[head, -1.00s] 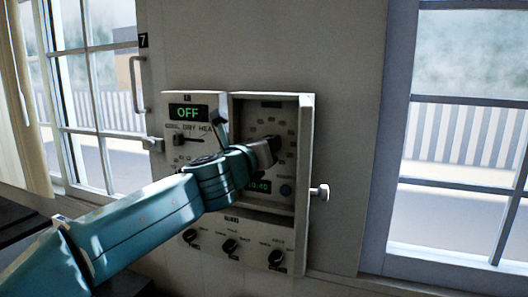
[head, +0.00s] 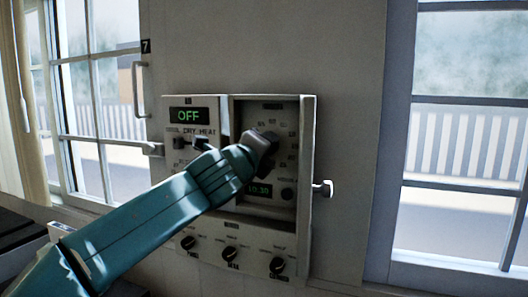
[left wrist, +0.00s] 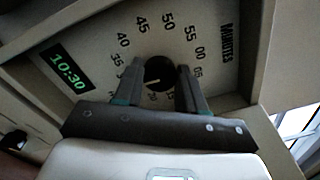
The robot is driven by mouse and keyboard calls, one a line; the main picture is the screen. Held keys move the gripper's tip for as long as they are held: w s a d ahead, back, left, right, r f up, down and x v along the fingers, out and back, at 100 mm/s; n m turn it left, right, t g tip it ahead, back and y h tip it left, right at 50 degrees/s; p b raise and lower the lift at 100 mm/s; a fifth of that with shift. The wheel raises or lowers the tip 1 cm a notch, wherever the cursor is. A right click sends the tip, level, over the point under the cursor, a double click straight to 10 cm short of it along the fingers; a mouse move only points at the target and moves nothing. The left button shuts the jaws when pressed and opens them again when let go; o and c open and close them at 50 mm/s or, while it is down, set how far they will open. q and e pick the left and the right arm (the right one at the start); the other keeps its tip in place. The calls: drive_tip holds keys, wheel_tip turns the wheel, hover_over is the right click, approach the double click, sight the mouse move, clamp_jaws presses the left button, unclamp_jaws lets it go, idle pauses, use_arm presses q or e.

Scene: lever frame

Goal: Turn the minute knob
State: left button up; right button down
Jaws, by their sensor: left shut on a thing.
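The minute knob (left wrist: 159,72) is a round black dial with a pale pointer mark, inside a ring of printed numbers labelled MINUTES in the left wrist view. My left gripper (left wrist: 160,74) is shut on it, one finger on each side. The black gripper and part of the ring cover some of the lower numbers. In the head view my left gripper (head: 266,145) is inside the recessed right box of the panel and hides the knob. The green time display (head: 259,190) reads 10:30; it also shows in the left wrist view (left wrist: 68,70). My right gripper is not in view.
The panel's left side has an OFF display (head: 188,115) and a DRY HEAT slider (head: 190,142). Several small knobs (head: 231,253) sit below. The box's raised right wall (head: 307,150) stands close to my gripper. A latch knob (head: 323,188) juts out right.

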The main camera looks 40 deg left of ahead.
use_arm(q)
drive_tip(key=shift+r+n, duration=0.25)
drive_tip(key=shift+n, duration=0.05)
drive_tip(key=o, duration=1.1)
drive_tip(key=shift+c, duration=0.2)
drive_tip(key=b+v, duration=0.5)
drive_tip(key=v, duration=1.1)
drive_tip(key=shift+f, duration=0.15)
drive_tip(key=shift+w+d, duration=0.1)
